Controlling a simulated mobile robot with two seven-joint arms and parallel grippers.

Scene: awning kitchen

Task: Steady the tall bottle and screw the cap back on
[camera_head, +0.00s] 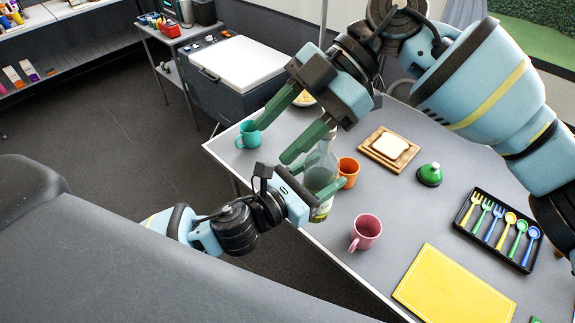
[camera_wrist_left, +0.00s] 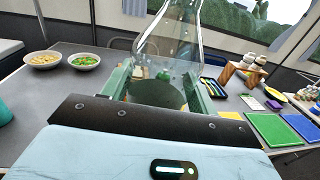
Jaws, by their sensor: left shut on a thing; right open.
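The tall clear glass bottle (camera_head: 318,176) stands near the table's near edge with a greenish lower part. My left gripper (camera_head: 328,195) is shut around its lower body; in the left wrist view the bottle (camera_wrist_left: 166,45) rises between the fingers of the left gripper (camera_wrist_left: 160,92). My right gripper (camera_head: 271,142) is open above and left of the bottle in the head view, its two green fingers apart and nothing seen between them. The bottle's mouth is hidden behind the right gripper. I cannot make out a cap for certain. A green domed thing with a dark base (camera_head: 429,174) stands on the table.
An orange cup (camera_head: 348,171) is close beside the bottle. A pink mug (camera_head: 366,231) is nearer, a teal mug (camera_head: 248,135) left. A bread board (camera_head: 389,147), cutlery tray (camera_head: 466,227) and yellow mat (camera_head: 452,287) lie to the right.

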